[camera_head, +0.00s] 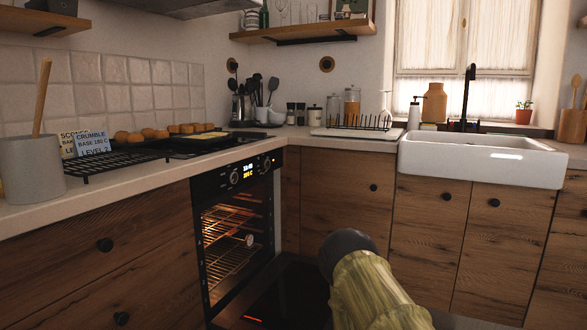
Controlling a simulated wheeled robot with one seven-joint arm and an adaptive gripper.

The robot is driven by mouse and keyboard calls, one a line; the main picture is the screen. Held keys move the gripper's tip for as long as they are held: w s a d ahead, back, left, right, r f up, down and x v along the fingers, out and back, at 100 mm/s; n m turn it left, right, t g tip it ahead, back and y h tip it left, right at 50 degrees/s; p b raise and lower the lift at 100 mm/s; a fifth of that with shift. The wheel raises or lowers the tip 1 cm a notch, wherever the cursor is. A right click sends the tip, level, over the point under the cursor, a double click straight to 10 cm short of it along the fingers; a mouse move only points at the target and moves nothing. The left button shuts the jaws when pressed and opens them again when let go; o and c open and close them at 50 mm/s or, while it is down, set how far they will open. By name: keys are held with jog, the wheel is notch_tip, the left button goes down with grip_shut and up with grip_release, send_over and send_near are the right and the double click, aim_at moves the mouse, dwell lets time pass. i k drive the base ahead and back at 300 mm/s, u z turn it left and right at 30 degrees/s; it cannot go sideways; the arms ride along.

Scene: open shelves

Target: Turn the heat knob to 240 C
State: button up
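The built-in oven (203,225) stands below the counter, left of centre. Its door (285,300) is folded down open, and the lit inside shows wire racks and a round dial thermometer (249,240). The black control panel has a left knob (234,177) and a right knob (267,163) with a lit display (248,171) between them. The display's lower yellow line looks like 205 C, but it is small. I cannot read the knob labels. A dark rounded end with a yellow-green sleeve, seemingly my arm, rises from the lower right, apart from the knobs. No gripper fingers show.
A card (92,143) reads crumble, base 180 C; a scones card (68,140) is partly hidden behind it. A black rack (110,162), baked goods and a grey crock (32,177) stand on the left counter. The open door juts out below the panel. A white sink (480,165) is at right.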

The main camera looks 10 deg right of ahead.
aim_at(265, 164)
jog(key=z, duration=1.5)
jog(key=i, duration=0.9)
jog(key=u, duration=1.2)
